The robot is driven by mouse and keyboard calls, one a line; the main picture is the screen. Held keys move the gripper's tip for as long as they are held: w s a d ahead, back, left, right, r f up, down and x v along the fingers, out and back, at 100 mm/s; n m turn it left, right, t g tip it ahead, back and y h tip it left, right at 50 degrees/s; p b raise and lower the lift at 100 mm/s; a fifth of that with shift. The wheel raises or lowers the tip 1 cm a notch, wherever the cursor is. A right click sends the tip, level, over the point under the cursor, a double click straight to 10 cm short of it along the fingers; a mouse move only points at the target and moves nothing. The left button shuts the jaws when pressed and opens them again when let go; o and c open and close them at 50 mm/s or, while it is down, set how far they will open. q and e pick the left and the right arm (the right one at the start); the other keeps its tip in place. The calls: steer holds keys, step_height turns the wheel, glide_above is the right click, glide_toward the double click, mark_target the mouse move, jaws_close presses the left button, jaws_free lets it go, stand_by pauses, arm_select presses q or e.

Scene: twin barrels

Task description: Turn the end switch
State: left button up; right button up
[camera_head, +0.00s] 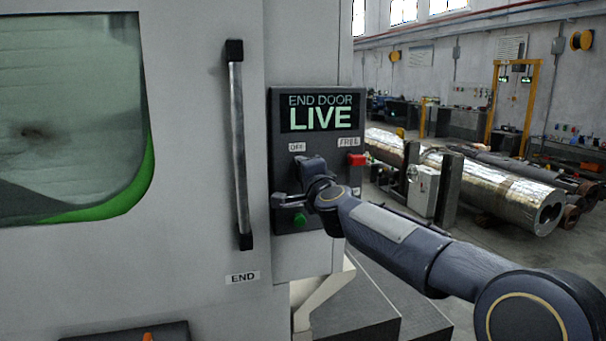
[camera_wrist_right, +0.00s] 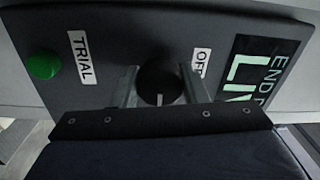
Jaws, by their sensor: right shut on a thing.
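The end switch is a dark round knob (camera_wrist_right: 158,80) on the grey control panel (camera_head: 283,252), and a short white mark shows on its lower part in the right wrist view. My right gripper (camera_wrist_right: 160,86) is shut on the knob, one finger on each side. The panel's display (camera_head: 320,113) reads END DOOR LIVE. An OFF label (camera_wrist_right: 200,62) and a TRIAL label (camera_wrist_right: 82,57) flank the knob. My left gripper is not in view.
A green button (camera_head: 300,219) sits low on the panel, and a red part (camera_head: 357,160) is under the FREE label (camera_head: 348,142). A vertical door handle (camera_head: 237,150) stands left of the panel, above an END label (camera_head: 242,278). Metal barrels (camera_head: 490,190) lie behind at right.

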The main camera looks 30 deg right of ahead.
steer(key=o, duration=1)
steer(key=shift+c, duration=0.2)
steer(key=v, duration=0.8)
steer(key=shift+f, duration=0.1)
